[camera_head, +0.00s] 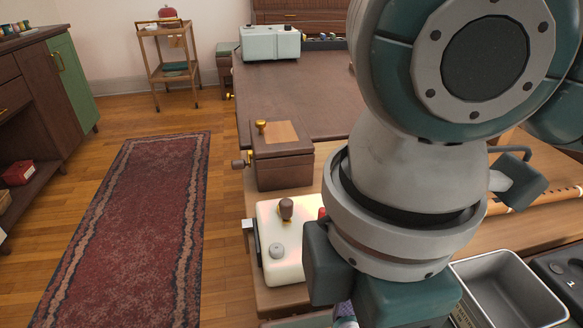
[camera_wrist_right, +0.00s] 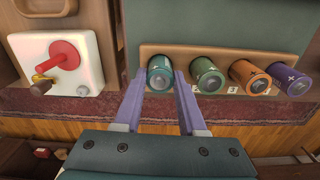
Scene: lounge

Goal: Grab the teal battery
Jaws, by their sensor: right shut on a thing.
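In the right wrist view, the teal battery (camera_wrist_right: 160,72) is at the left end of a row in a tan wooden holder (camera_wrist_right: 222,53). My right gripper (camera_wrist_right: 160,86) has its two purple fingers on either side of this battery and is shut on it. The battery appears to be still at its place in the holder. In the head view my right arm's wrist hides the batteries and most of the gripper. My left gripper is not in view.
Green (camera_wrist_right: 208,77), orange (camera_wrist_right: 250,76) and purple (camera_wrist_right: 288,80) batteries stand right of the teal one. A white box with a red lever (camera_wrist_right: 64,55) is at left. The head view shows a wooden box (camera_head: 283,165) and a grey metal tray (camera_head: 505,290).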

